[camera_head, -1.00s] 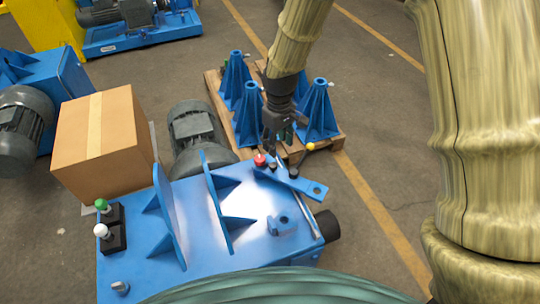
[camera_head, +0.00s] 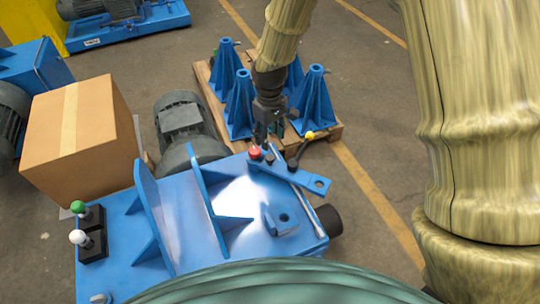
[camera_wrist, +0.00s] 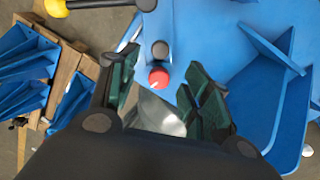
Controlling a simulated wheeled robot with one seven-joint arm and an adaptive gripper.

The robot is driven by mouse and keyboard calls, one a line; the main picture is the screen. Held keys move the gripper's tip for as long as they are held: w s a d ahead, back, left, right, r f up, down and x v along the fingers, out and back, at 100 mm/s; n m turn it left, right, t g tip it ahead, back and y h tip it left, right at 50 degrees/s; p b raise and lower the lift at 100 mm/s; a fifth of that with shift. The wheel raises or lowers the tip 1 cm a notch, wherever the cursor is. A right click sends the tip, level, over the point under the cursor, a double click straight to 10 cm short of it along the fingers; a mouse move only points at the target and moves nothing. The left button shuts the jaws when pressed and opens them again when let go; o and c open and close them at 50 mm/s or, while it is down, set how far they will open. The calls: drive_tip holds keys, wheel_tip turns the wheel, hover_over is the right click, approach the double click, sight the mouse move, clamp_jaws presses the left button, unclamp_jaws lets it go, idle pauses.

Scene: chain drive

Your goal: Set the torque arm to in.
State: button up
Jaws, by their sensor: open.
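A blue flat bar with a round hole (camera_head: 317,183) lies across the end of the blue machine base. I cannot tell whether this bar or one of the levers is the torque arm. A black lever with a yellow knob (camera_head: 310,135) rises beside it, tilted right. A red knob (camera_head: 254,153) stands at the bar's left end; it also shows in the wrist view (camera_wrist: 158,77). My gripper (camera_head: 262,139) is open just above the red knob. In the wrist view my fingers (camera_wrist: 160,85) lie either side of the red knob, apparently apart from it.
Blue upright plates (camera_head: 160,215) stand on the machine base. Green (camera_head: 77,206) and white (camera_head: 78,237) knobs sit at its left edge. A cardboard box (camera_head: 80,130) and a grey motor (camera_head: 185,125) stand behind. A pallet (camera_head: 325,138) holds blue cone stands close behind my gripper.

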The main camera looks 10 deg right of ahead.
sight(270, 157)
wheel_tip(270, 157, down, 10)
drive_tip(key=shift+r+p, duration=0.1)
drive_tip(key=shift+p, duration=0.5)
clamp_jaws()
